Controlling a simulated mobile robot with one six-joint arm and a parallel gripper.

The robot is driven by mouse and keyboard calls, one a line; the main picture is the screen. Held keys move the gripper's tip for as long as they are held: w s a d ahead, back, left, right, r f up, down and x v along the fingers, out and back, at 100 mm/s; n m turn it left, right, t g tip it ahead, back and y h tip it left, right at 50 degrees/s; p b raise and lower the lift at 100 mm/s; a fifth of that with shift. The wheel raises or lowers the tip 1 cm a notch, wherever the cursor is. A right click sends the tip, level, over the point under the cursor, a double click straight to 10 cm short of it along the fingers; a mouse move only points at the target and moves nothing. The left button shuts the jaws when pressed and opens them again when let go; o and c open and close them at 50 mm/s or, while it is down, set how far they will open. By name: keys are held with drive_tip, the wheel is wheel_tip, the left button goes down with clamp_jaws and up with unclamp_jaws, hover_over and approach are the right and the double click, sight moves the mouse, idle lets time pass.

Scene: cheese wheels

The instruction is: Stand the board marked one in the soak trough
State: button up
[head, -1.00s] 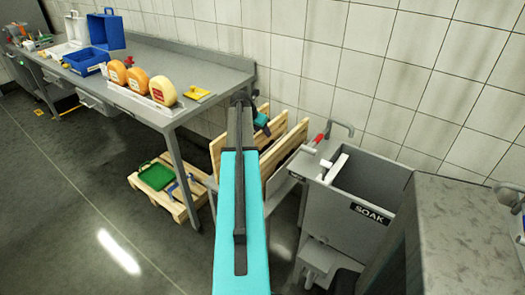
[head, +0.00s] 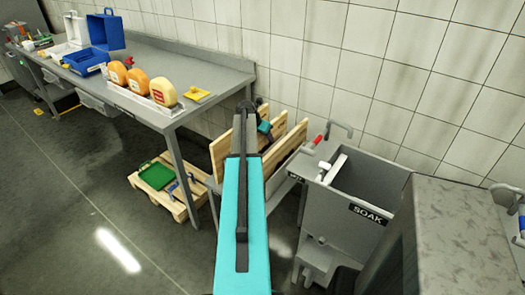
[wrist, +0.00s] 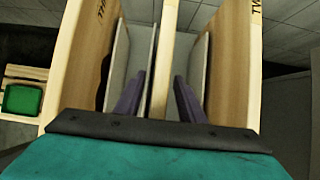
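Several pale wooden boards stand on edge in a rack beside the sink; the left one (head: 222,152) and right one (head: 287,157) show in the head view. In the wrist view, a middle board (wrist: 162,50) shows its top edge between my fingers, with no readable mark. The left board (wrist: 85,50) has partly readable lettering; the right board (wrist: 238,60) reads "TW". My gripper (wrist: 160,100) is open, its dark fingers apart on either side of the middle board. In the head view my gripper (head: 266,129) is partly hidden by boards. The grey soak trough (head: 375,183) is labelled SOAK.
A grey counter (head: 460,215) stands at right. A pallet (head: 180,208) holds a green tray (head: 156,176).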

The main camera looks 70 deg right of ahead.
idle(0.5)
clamp_jaws()
idle(1.3)
